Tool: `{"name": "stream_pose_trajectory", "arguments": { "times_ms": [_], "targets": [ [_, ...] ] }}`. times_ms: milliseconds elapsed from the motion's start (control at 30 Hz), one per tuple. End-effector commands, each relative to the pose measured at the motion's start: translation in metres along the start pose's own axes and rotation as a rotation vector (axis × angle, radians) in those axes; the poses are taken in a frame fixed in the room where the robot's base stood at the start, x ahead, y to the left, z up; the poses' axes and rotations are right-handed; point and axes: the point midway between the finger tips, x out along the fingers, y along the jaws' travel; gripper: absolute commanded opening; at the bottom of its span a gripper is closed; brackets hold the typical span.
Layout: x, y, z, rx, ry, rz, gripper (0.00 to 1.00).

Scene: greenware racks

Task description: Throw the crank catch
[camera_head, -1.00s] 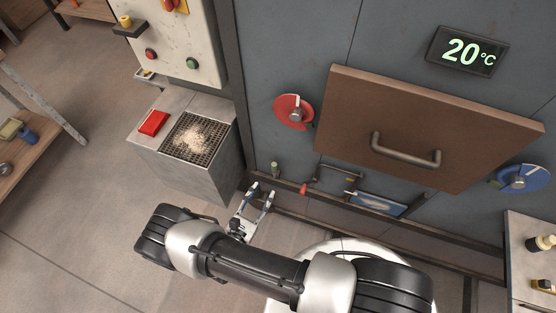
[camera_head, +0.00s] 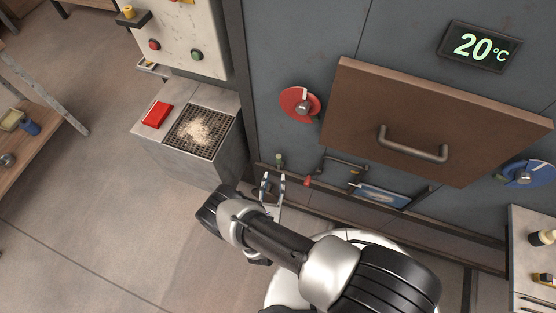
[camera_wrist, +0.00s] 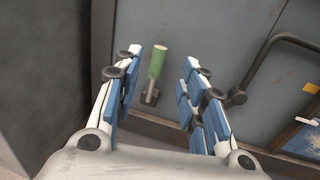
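A short lever with a green handle (camera_wrist: 158,60) stands upright on a small dark mount low on the grey wall. It also shows in the head view (camera_head: 279,160). A dark bent crank rod (camera_wrist: 262,62) is to its right; its red grip (camera_head: 308,181) shows in the head view. I cannot tell by label which part is the crank catch. My gripper (camera_wrist: 163,62) is open and empty, its blue-padded fingers on either side of the green handle in the picture. Contact is not visible. In the head view my gripper (camera_head: 274,179) is just below the green handle.
A brown door (camera_head: 425,125) with a bar handle is above right, between a red dial (camera_head: 299,104) and a blue dial (camera_head: 525,174). A metal box with a grate (camera_head: 196,134) stands at left. A ledge (camera_head: 320,202) runs below the crank.

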Motion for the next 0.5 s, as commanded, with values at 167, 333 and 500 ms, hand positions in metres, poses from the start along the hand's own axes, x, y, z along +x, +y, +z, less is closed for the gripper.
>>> {"name": "stream_pose_trajectory", "arguments": {
  "times_ms": [167,333,500],
  "targets": [
    [0.038,-0.003,0.0,0.003,-0.002,-0.008,0.38],
    [0.069,-0.002,-0.001,0.001,-0.002,-0.006,0.38],
    [0.086,-0.001,0.0,0.001,0.0,-0.003,0.38]
  ]
}}
